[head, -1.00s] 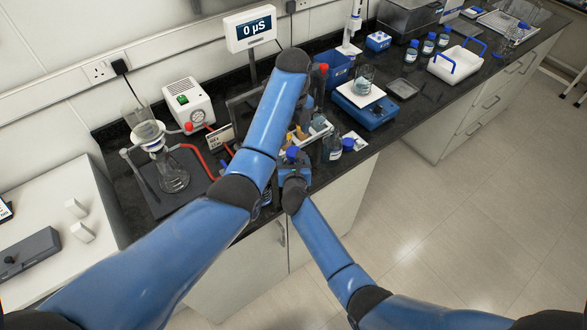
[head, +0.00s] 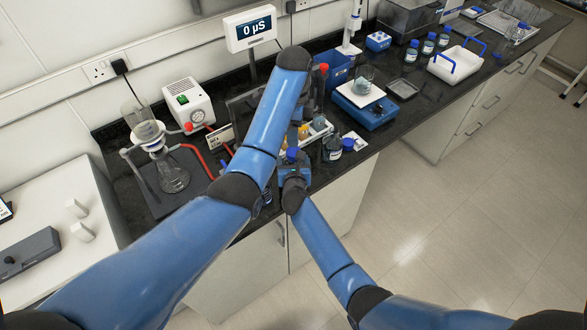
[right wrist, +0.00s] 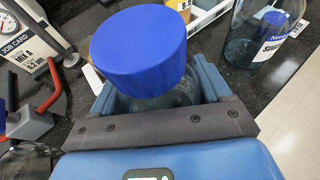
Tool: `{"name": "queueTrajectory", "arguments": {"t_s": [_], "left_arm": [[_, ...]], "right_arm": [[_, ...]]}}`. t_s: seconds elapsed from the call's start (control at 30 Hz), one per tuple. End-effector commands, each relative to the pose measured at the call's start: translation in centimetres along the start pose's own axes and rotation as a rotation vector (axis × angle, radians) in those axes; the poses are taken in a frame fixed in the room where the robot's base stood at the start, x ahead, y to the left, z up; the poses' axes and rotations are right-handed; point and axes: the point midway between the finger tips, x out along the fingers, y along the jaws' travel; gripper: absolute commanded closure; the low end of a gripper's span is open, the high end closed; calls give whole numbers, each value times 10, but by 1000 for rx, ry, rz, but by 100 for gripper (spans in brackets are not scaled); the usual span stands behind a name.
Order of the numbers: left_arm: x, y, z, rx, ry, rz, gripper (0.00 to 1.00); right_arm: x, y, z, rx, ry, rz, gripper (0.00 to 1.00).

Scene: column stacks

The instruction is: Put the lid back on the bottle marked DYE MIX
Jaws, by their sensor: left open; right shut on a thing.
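A bottle (right wrist: 160,100) with a blue lid (right wrist: 138,48) stands between the fingers of my right gripper (right wrist: 163,98), which is shut on it. The lid sits over its neck; I cannot tell how firmly. Its label is hidden. In the head view this lid (head: 291,154) shows above my right gripper (head: 293,173) at the bench's front edge. My left gripper (head: 301,114) is open, above and behind it, partly hidden by my left arm. A glass bottle (right wrist: 250,45) to the right has a partly cut-off label; I cannot find the words DYE MIX.
A white rack (head: 320,131) with coloured vials stands behind. A balance (head: 369,108) holding a beaker is further right, and filtration glassware (head: 170,172) is left. The bench front is narrow.

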Motion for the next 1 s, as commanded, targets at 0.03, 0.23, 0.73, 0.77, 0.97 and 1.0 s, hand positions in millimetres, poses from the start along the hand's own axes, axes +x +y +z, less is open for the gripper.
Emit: {"name": "queueTrajectory", "arguments": {"t_s": [0.03, 0.23, 0.73, 0.77, 0.97, 1.0], "left_arm": [[0, 0, 0, -85, 0, 0, 30], [0, 1, 0, -452, -2, 2, 30], [2, 3, 2, -1369, -13, 5, 30], [2, 3, 2, -1424, -14, 5, 30], [3, 4, 3, -1787, -21, 3, 30], [3, 4, 3, -1856, -22, 2, 30]], "right_arm": [[0, 0, 0, 0, 1, 0, 100], [0, 0, -1, 0, 1, 0, 100], [0, 0, -1, 0, 1, 0, 100], [0, 0, -1, 0, 1, 0, 100], [0, 0, -1, 0, 1, 0, 100], [0, 0, -1, 0, 1, 0, 100]]}}
